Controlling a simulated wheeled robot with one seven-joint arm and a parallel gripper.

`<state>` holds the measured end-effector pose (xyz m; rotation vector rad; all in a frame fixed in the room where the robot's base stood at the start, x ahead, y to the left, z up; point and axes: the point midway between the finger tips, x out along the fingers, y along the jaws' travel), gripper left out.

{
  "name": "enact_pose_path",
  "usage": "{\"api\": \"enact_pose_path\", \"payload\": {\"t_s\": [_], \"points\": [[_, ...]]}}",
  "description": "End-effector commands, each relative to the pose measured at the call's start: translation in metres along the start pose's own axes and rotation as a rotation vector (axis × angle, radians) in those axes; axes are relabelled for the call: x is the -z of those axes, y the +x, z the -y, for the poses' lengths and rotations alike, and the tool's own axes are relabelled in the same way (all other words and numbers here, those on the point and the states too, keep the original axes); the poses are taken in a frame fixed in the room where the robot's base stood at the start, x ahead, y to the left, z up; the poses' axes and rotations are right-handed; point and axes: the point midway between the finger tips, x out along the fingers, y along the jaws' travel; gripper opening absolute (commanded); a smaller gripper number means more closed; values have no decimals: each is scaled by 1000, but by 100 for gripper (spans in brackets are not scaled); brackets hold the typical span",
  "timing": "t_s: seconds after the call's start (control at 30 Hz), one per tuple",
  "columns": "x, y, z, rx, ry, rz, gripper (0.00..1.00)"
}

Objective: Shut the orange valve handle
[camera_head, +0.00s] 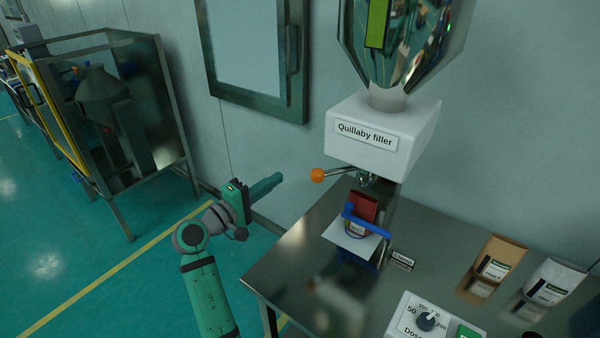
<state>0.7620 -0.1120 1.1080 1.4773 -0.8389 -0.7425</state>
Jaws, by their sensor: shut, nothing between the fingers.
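The orange valve handle (317,175) is a round orange knob on a thin metal lever. It sticks out to the left below the white filler box (375,145) labelled "Quillaby filler". My gripper (279,178) is at the left of the knob, at about the same height in the picture, with its fingertips pointing right towards it. The fingers are shut and empty. A gap shows between the fingertips and the knob; their difference in depth is hard to tell.
A red-brown bag (364,207) stands under the spout on a white plate (345,240), with a blue clamp (366,222) around it. A steel table (310,270) carries a dosing control box (430,318), a tan pouch (502,258) and a white pouch (556,280). The wall is behind.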

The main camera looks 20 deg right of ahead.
Motion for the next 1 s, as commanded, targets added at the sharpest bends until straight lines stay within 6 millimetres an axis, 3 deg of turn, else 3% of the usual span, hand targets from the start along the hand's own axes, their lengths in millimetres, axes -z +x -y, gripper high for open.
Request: {"api": "enact_pose_path", "payload": {"t_s": [0.17, 0.73, 1.0], "points": [[0, 13, 0, 0, 0, 2, 0], [0, 102, 0, 0, 0, 2, 0], [-28, 90, 0, 0, 1, 1, 0]]}}
